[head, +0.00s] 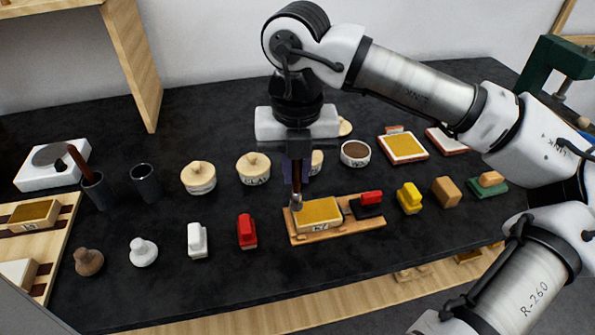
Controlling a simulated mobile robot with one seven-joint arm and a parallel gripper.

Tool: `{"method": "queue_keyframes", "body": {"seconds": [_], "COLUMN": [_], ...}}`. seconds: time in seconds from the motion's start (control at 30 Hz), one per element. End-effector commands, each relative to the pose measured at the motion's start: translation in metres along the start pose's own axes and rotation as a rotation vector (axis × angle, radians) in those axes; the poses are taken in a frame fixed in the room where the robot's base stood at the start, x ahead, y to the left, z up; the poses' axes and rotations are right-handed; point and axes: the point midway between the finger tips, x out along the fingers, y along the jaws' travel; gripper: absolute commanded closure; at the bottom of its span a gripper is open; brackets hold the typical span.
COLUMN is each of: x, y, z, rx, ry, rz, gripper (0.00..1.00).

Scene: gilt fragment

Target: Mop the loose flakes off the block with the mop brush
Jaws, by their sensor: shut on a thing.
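The block (321,213) has a gold top and a light front face with a dark mark. It lies on a wooden board (357,228) in the middle of the bench. My gripper (297,172) points down above the block's left end. It is shut on the mop brush (297,195), which hangs roughly upright with its head low. The brush head is at the block's left end; I cannot tell whether it touches. Loose flakes are too small to make out.
On the board's right end sits a red-topped dark item (370,203). A yellow item (409,198) and a tan block (446,192) stand further right. Lidded pots (198,178) and dark cups (145,182) stand left. Red (247,231) and white (197,240) items stand in front.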

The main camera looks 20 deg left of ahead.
Motion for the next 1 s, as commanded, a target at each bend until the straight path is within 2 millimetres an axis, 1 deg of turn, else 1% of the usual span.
{"method": "queue_keyframes", "body": {"seconds": [0.03, 0.6, 0.73, 1.0], "x": [-0.013, -0.063, -0.069, -0.069], "y": [0.000, 0.001, 0.002, 0.002], "z": [0.001, 0.005, 0.005, 0.005], "rx": [0.001, -0.012, -0.014, -0.015], "ry": [-0.004, -0.004, -0.003, -0.003], "rz": [0.000, 0.000, 0.000, 0.000], "gripper": [1.00, 1.00, 1.00, 1.00]}}
